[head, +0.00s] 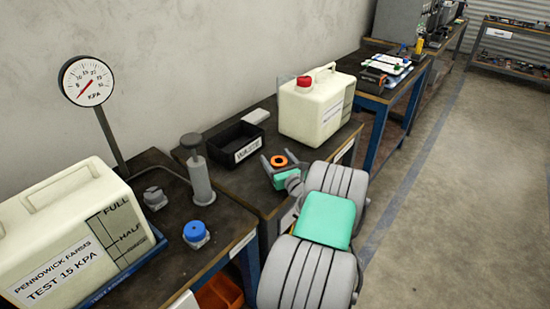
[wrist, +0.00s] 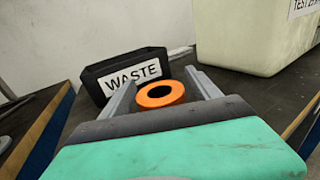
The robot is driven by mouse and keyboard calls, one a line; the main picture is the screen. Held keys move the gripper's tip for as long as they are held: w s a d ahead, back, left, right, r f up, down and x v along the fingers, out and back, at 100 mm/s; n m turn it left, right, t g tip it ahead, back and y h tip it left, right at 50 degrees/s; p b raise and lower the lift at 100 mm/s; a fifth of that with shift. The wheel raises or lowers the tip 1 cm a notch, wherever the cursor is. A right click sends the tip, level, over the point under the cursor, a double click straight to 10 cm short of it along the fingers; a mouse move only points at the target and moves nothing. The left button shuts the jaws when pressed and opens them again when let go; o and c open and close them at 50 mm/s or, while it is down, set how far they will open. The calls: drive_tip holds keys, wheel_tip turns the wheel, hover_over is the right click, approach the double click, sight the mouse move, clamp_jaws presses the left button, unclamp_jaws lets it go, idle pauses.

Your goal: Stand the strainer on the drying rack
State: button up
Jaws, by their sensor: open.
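My gripper (head: 284,159) is open above the dark middle bench, and its two fingers also show in the wrist view (wrist: 160,82). An orange ring with a dark centre (wrist: 160,94) is between and just ahead of the fingers; it also shows in the head view (head: 278,160). I see a gap between the ring and each finger in the wrist view. I cannot tell whether this ring belongs to the strainer. No strainer or drying rack can be made out with certainty in either view.
A black WASTE bin (head: 236,144) stands behind the ring, left of a cream jug with a red cap (head: 316,108). The near-left bench holds a test tank (head: 75,240), a gauge (head: 87,80), a grey pump (head: 197,172) and a blue-capped fitting (head: 195,233). Floor is clear at right.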

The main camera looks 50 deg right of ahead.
drive_tip(key=v, duration=1.1)
drive_tip(key=shift+f, duration=0.1)
